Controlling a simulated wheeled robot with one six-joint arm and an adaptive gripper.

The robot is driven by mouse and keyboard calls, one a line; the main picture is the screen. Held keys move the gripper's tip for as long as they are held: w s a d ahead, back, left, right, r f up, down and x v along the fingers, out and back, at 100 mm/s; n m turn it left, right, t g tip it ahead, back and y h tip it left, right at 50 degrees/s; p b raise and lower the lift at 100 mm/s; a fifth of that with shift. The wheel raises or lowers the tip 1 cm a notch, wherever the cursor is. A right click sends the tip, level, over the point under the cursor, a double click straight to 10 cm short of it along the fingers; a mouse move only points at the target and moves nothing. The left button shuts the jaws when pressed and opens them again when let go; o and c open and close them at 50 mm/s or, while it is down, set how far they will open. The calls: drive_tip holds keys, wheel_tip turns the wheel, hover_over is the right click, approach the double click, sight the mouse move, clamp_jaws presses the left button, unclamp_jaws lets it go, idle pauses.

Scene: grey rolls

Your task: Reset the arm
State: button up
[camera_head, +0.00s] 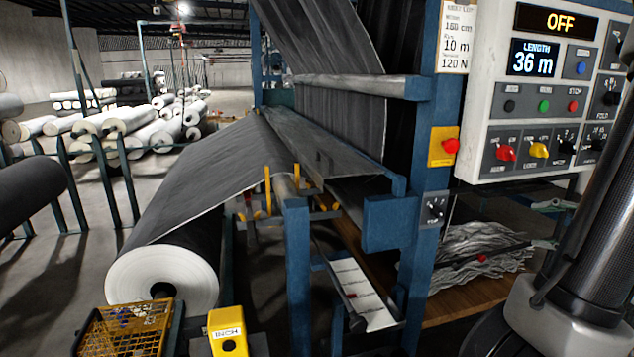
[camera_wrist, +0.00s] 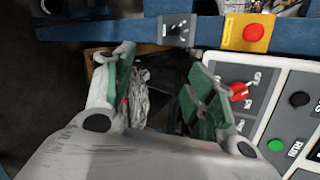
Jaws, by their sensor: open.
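My gripper (camera_wrist: 160,100) shows in the wrist view with its two green-padded fingers spread apart and nothing between them. Beyond the gap between the fingers lies a heap of grey scraps (camera_wrist: 142,90). The right finger is in front of the control panel (camera_wrist: 290,115), close to its red knob; I cannot tell whether they touch. In the head view my arm stands at the right edge, in front of part of the panel (camera_head: 545,85). The panel display reads OFF, with a length of 36 m.
A blue machine frame (camera_head: 298,265) carries grey fabric (camera_head: 215,165) from a large roll (camera_head: 165,275). A red button on a yellow plate (camera_head: 444,147) sits left of the panel. A yellow crate (camera_head: 125,330) and a yellow box (camera_head: 228,333) stand in front. Several rolls (camera_head: 150,125) lie behind.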

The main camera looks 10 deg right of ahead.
drive_tip(key=s+a+f+n+g, duration=0.2)
drive_tip(key=s+a+n+g, duration=0.55)
drive_tip(key=a+g, duration=0.35)
drive_tip(key=w+a+r+n+t+h, duration=0.3)
drive_tip(key=a+r+n, duration=0.4)
drive_tip(key=a+n, duration=0.4)
drive_tip(key=shift+h, duration=0.3)
drive_tip(key=shift+w, duration=0.1)
